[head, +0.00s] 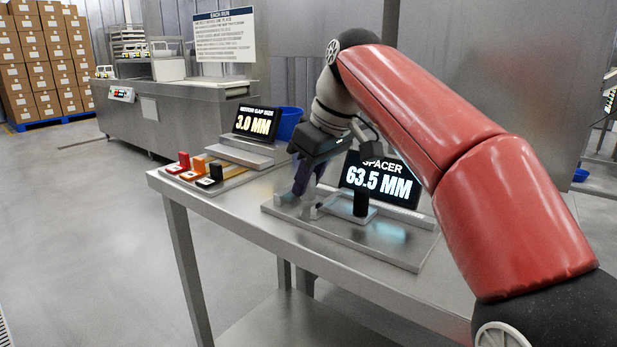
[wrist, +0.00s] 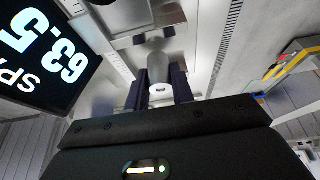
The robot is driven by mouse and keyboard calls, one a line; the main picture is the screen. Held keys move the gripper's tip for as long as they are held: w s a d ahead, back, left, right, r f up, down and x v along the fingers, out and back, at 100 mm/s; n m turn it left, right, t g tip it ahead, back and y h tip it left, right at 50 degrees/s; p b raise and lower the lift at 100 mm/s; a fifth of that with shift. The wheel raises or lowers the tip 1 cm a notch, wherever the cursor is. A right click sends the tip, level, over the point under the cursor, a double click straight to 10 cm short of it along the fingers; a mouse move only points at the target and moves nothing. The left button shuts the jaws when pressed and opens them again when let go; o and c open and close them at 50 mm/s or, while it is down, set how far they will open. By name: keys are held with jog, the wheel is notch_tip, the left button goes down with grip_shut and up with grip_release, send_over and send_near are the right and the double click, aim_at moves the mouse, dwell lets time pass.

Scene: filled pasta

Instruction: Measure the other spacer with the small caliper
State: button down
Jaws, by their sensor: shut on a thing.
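My gripper (head: 303,190) is over the left part of the flat grey measuring plate (head: 385,255) on the steel table. In the wrist view, its two dark fingers (wrist: 159,93) are shut on a grey cylinder (wrist: 158,68) with a hole in its end, which looks like a spacer. The gripper hides this piece in the head view. A dark upright cylinder (head: 360,203) stands on the plate to its right; I cannot tell whether it is a spacer or part of the caliper. The display (head: 380,180) behind reads "SPACER 63.5 MM".
To the left, a tray (head: 228,184) holds red, orange and black pieces (head: 195,168). A second display (head: 256,123) reads 3.0 MM, with a blue bin (head: 290,122) behind it. The table's front left is bare.

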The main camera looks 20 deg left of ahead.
jog(key=shift+f+b, duration=0.4)
jog(key=shift+f, duration=0.15)
jog(key=c, duration=1.1)
grip_release()
